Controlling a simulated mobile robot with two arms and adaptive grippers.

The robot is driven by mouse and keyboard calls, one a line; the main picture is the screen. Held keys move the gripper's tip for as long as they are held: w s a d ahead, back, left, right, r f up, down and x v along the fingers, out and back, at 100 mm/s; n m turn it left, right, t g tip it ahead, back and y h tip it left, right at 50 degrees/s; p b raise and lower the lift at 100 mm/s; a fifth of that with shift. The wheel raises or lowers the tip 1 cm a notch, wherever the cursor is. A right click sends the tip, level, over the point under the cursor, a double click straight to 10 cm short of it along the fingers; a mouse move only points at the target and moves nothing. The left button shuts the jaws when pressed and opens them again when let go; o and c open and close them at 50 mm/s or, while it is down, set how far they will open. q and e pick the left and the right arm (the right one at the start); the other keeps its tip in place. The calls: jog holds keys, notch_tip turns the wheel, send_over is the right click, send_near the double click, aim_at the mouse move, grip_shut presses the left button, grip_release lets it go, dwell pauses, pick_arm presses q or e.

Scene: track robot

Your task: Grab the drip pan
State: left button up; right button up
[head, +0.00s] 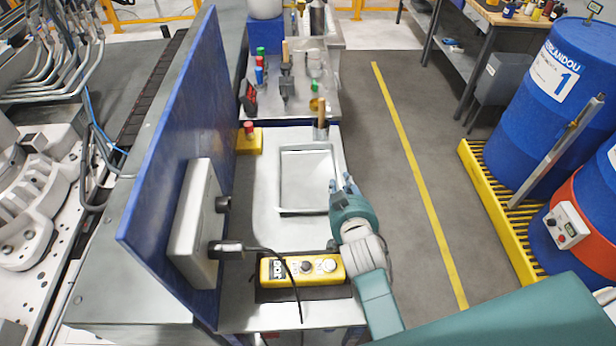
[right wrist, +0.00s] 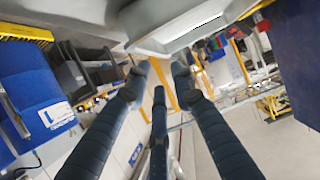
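The drip pan (head: 306,182) is a shallow, rectangular, silver metal tray lying on the light grey worktop in the head view. My right gripper (head: 344,184) is at the pan's right edge, its dark blue fingers pointing away from me. In the right wrist view the three fingers (right wrist: 160,80) are spread apart with a gap between their tips. A pale metal edge, seemingly the pan's (right wrist: 176,44), lies just beyond the tips. I cannot tell whether a finger touches the rim. My left gripper is in neither view.
A yellow control box (head: 301,268) with a black cable sits on the near worktop. A blue panel (head: 170,130) stands along the left. A brush with a wooden handle (head: 321,118) stands behind the pan. Blue drums (head: 560,110) stand at the right. The floor between is clear.

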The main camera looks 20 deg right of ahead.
jog(key=shift+w+d+f, duration=0.15)
jog(key=shift+w+f, duration=0.55)
jog(key=shift+f, duration=0.05)
jog(key=shift+p+x, duration=0.4)
jog(key=shift+x, duration=0.75)
jog(key=x, duration=0.3)
jog(key=shift+w+f, duration=0.1)
jog(key=shift+w, duration=0.1)
jog(key=shift+w+d+f, duration=0.1)
jog(key=shift+w+f, duration=0.05)
jog(key=shift+w, duration=0.15)
grip_shut()
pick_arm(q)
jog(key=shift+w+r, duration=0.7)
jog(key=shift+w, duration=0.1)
